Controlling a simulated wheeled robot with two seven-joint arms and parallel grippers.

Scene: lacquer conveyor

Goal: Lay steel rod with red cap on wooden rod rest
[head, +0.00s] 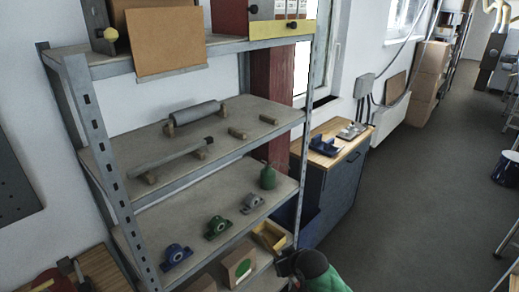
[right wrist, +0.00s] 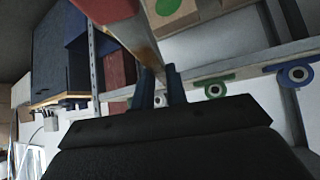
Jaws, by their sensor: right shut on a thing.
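On the middle shelf (head: 226,140), a thick grey cylinder (head: 196,113) and a thinner grey rod (head: 168,155) lie on small wooden supports. Two bare wooden blocks, one at the right (head: 268,119) and one nearer (head: 238,132), stand there without a rod. I see no red cap on either grey piece. My right gripper (head: 286,264) is low at the shelf's front right. In the right wrist view its dark fingers (right wrist: 162,86) are close together at a narrow pale brown piece (right wrist: 145,42); I cannot tell what it is. My left gripper is not in view.
A yellow tray (head: 270,235) is close to my right gripper. A blue cabinet (head: 335,185) stands to the right; the floor (head: 420,200) beyond is open.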

